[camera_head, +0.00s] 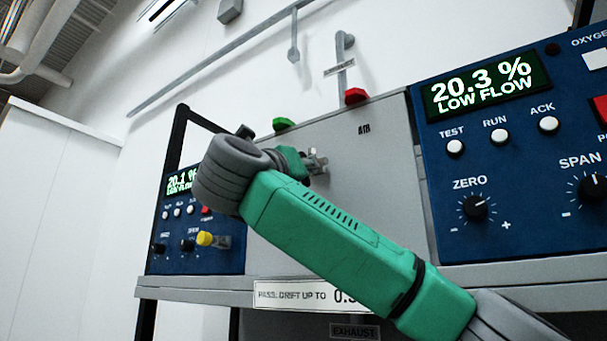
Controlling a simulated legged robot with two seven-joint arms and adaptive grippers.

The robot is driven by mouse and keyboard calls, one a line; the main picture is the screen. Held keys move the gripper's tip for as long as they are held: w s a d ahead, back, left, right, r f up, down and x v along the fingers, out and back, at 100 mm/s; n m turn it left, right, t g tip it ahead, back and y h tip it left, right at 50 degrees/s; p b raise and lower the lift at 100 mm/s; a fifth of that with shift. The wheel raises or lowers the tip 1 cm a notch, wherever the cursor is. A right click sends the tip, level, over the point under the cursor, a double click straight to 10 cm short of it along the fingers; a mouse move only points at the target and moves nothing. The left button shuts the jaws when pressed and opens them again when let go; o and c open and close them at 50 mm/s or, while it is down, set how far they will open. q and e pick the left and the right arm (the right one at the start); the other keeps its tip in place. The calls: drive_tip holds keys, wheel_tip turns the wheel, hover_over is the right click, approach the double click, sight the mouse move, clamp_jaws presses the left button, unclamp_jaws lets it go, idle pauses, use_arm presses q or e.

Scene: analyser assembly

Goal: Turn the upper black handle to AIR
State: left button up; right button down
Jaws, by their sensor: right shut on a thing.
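My right arm comes in from the lower right, and its wrist covers the middle of the grey panel (385,190). My right gripper (316,161) is at the panel, mostly hidden behind the wrist, and shut on what I take to be the upper black handle. The grip itself is hidden, so I cannot tell the handle's angle. A small black part (245,131) shows above the wrist; I cannot tell what it belongs to. The AIR label (364,129) is on the panel to the right of the gripper. My left gripper is not in view.
A blue analyser (500,235) with dials stands close on the right, and another (164,235) on the left. A green knob (283,124) and a red knob (355,96) sit at the panel's top. An EXHAUST label (354,332) is below.

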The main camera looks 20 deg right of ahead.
drive_tip(key=shift+r, duration=0.1)
drive_tip(key=c, duration=1.5)
unclamp_jaws()
drive_tip(key=shift+c, duration=0.2)
drive_tip(key=shift+a, duration=0.15)
drive_tip(key=v, duration=1.2)
drive_tip(key=shift+w, duration=0.2)
drive_tip(key=shift+s, duration=0.1)
